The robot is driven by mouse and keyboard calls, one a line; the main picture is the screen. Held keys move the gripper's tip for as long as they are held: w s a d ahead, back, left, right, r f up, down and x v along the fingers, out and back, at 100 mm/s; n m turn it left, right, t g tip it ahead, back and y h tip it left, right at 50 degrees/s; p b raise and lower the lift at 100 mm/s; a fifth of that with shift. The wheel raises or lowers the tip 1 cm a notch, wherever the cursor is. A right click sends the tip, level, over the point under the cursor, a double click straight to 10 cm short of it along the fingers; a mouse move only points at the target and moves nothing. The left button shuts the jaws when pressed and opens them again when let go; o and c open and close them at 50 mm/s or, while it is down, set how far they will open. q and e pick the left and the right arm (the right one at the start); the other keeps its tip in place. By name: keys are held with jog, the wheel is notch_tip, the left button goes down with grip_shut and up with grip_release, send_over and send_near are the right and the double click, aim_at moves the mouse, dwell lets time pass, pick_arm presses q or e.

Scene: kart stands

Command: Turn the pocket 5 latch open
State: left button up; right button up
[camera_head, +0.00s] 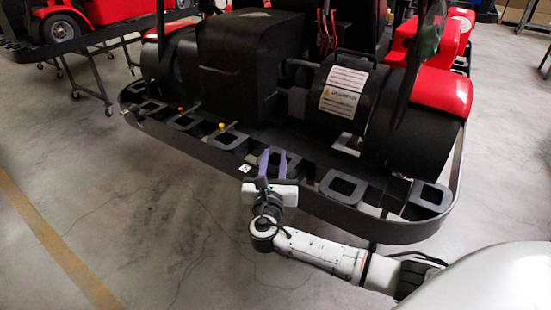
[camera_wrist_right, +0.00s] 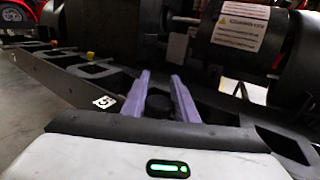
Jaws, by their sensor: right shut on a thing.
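My right gripper (camera_head: 273,159) is at the front rail of the black kart stand (camera_head: 185,146), with its two purple fingers pointing over the rail. In the right wrist view the gripper (camera_wrist_right: 160,80) is closed about a dark round knob-like part (camera_wrist_right: 158,103), which seems to be the pocket 5 latch. How far the latch is turned cannot be told. A white tag (camera_wrist_right: 104,101) with a dark mark that looks like a 5 is on the rail just left of the fingers; it also shows in the head view (camera_head: 246,168). My left gripper is out of view.
A yellow knob (camera_head: 222,126) and an orange knob (camera_head: 180,110) stand at pockets further left. An open pocket frame (camera_head: 343,187) lies right of the gripper. The kart's black drum with a warning label (camera_head: 341,91) is behind. The floor in front is clear.

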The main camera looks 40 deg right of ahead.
aim_at(269, 168)
jog(key=n+t+y, duration=0.2)
jog(key=y, duration=0.1)
jog(key=shift+w+a+n, duration=0.15)
jog(key=shift+a+n, duration=0.15)
jog(key=n+y, duration=0.1)
jog(key=y, duration=0.1)
jog(key=n+t+y+b, duration=0.1)
jog(key=y, duration=0.1)
jog(key=shift+w+a+f+n+t, duration=0.2)
jog(key=shift+a+n+t, duration=0.1)
jog(key=shift+a, duration=0.1)
jog(key=n+y+b, duration=0.1)
jog(key=y+b, duration=0.1)
jog(key=a+n+y+b, duration=0.1)
jog(key=n+y+b, duration=0.1)
jog(key=b, duration=0.1)
jog(key=n+y+b, duration=0.1)
jog(key=y+b, duration=0.1)
jog(key=y, duration=0.1)
jog(key=shift+a+f, duration=0.2)
jog(key=shift+a, duration=0.1)
jog(key=shift+a+r+n+y+b, duration=0.1)
jog(key=shift+n+y+b, duration=0.3)
jog(key=shift+b, duration=0.2)
jog(key=shift+a+r+n+y+b, duration=0.1)
jog(key=shift+n+y+b, duration=0.2)
jog(key=shift+y+b, duration=0.25)
jog(key=shift+r, duration=0.1)
jog(key=shift+r+y, duration=0.1)
jog(key=shift+y, duration=0.15)
